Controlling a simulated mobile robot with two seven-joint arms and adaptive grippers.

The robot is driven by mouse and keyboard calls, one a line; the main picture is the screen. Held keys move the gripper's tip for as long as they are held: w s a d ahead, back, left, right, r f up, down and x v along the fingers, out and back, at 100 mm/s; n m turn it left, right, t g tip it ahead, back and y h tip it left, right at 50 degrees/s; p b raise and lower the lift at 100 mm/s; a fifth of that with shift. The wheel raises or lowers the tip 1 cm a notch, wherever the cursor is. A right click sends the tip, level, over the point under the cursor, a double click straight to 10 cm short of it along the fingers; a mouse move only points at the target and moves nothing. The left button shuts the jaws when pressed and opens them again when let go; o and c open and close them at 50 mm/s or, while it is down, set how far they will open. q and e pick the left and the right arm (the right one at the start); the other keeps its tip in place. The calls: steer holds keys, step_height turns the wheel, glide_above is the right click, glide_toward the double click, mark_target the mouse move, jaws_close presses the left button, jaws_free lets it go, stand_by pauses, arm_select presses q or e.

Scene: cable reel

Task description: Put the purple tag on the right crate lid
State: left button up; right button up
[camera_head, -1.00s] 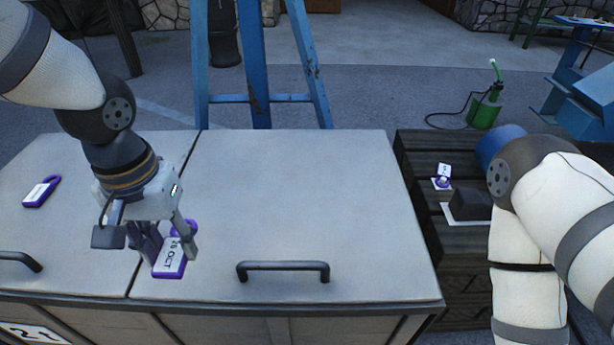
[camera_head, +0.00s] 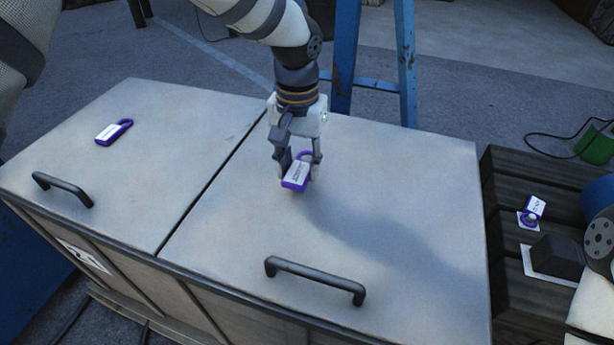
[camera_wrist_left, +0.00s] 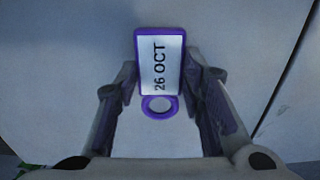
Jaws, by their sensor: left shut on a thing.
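My left gripper (camera_head: 298,172) is shut on a purple-framed tag (camera_head: 295,179) with a white label. In the left wrist view the tag (camera_wrist_left: 159,62) reads "26 OCT", and its ring lies between the fingers. The gripper points down over the right crate lid (camera_head: 400,210), in its left part near the seam. The tag appears to be held above the lid; the exact gap is hard to tell. Another purple tag (camera_head: 114,131) lies on the left crate lid (camera_head: 150,190). My right gripper is out of view.
A black handle (camera_head: 315,280) stands at the right lid's front, another (camera_head: 62,189) on the left lid. A dark slatted pallet (camera_head: 510,190) to the right carries a third purple tag (camera_head: 534,208) and a dark block (camera_head: 556,256). A blue ladder (camera_head: 405,70) stands behind.

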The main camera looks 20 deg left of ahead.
mark_target(304, 168)
arm_select(q)
steer(key=f, duration=0.4)
steer(key=shift+w+d, duration=0.35)
steer(key=shift+f, duration=0.1)
steer(key=o, duration=1.1)
steer(key=shift+o, duration=0.2)
step_height(304, 168, up, 12)
steer(key=shift+r, duration=0.2)
